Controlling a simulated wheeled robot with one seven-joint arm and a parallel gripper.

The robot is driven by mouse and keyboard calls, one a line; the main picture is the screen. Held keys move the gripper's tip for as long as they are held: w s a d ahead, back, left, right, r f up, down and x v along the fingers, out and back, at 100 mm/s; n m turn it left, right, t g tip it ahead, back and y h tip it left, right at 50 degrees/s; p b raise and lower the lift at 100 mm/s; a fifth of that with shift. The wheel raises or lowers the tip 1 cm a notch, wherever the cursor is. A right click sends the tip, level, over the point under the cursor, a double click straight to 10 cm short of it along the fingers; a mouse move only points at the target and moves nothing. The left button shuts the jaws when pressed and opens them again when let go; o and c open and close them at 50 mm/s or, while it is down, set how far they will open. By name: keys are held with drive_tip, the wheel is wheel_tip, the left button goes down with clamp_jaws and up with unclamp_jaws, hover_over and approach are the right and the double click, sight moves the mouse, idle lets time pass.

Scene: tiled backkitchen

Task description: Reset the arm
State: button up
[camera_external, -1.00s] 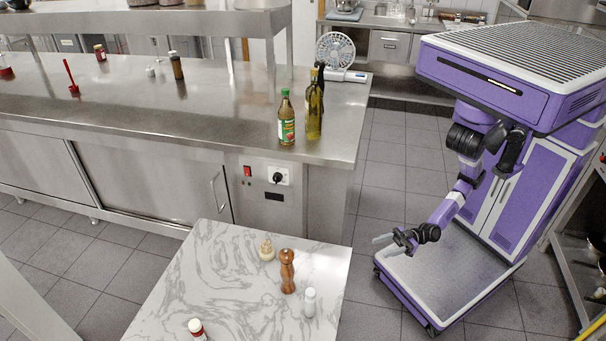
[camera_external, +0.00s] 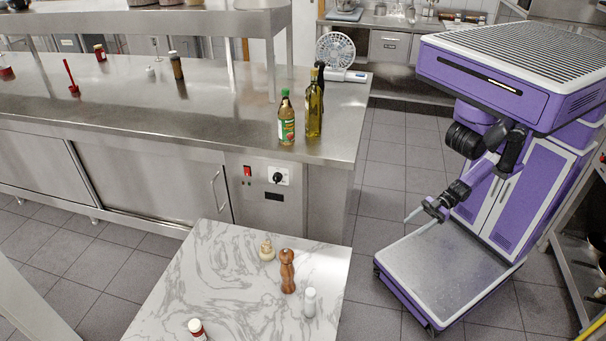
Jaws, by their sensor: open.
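My gripper (camera_external: 416,222) is open and empty. It hangs in front of my body, above the grey platform of my base. Its fingers point left and slightly down. The arm is bent and tucked near my purple front panel. Nothing touches the gripper.
A marble-topped table (camera_external: 205,270) stands at the lower middle with a pepper mill (camera_external: 287,270), a white shaker (camera_external: 310,302) and other small items. A steel counter (camera_external: 130,125) holds an oil bottle (camera_external: 314,108) and a green-capped bottle (camera_external: 286,122). Tiled floor (camera_external: 385,170) lies free between.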

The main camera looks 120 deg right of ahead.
wheel_tip(320, 180, up, 19)
drive_tip(key=p, duration=1.9)
